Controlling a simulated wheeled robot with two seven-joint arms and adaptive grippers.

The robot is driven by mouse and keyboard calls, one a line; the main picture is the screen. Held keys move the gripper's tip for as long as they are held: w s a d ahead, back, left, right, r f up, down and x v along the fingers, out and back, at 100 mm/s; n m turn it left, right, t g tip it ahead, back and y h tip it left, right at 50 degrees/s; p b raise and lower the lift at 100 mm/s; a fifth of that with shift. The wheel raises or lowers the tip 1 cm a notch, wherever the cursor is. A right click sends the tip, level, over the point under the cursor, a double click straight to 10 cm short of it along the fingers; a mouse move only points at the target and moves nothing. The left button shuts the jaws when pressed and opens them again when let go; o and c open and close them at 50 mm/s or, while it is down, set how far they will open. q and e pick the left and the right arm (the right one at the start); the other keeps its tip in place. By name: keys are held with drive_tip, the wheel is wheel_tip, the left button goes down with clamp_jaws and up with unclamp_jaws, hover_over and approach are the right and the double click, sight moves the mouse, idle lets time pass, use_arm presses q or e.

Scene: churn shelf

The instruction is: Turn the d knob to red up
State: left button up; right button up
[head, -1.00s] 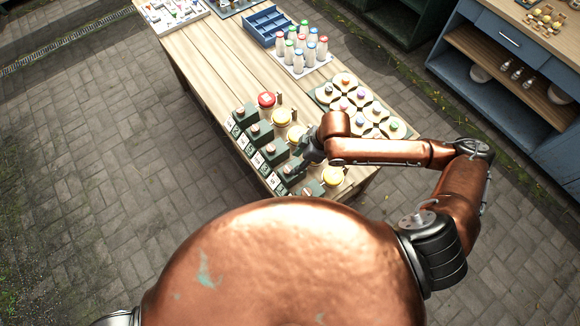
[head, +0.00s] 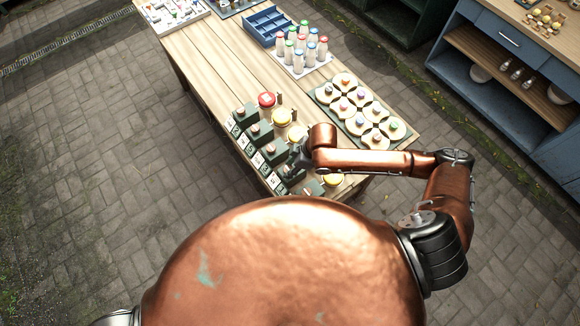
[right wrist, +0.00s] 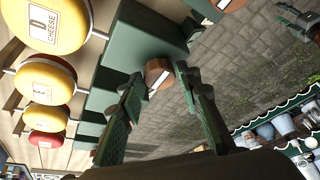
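A row of dark green boxes (head: 261,131) with knobs on top runs along the left part of the table. My right gripper (head: 296,163) is over the near part of this row. In the right wrist view, a round copper-brown knob (right wrist: 157,70) with a pale stripe sits on a green box (right wrist: 140,45). The open fingers of my right gripper (right wrist: 160,80) are on either side of it; I cannot tell whether they touch it. A cheese marked D (right wrist: 45,27) lies beside the boxes. No red on this knob shows. My left gripper is out of view.
Yellow cheeses (head: 282,117) and a red one (head: 266,99) stand right beside the boxes. A tray of round pastries (head: 371,126), white bottles (head: 298,62) and a blue crate (head: 249,32) are farther back.

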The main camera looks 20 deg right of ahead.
drive_tip(key=c, duration=0.7)
drive_tip(key=shift+c, duration=0.2)
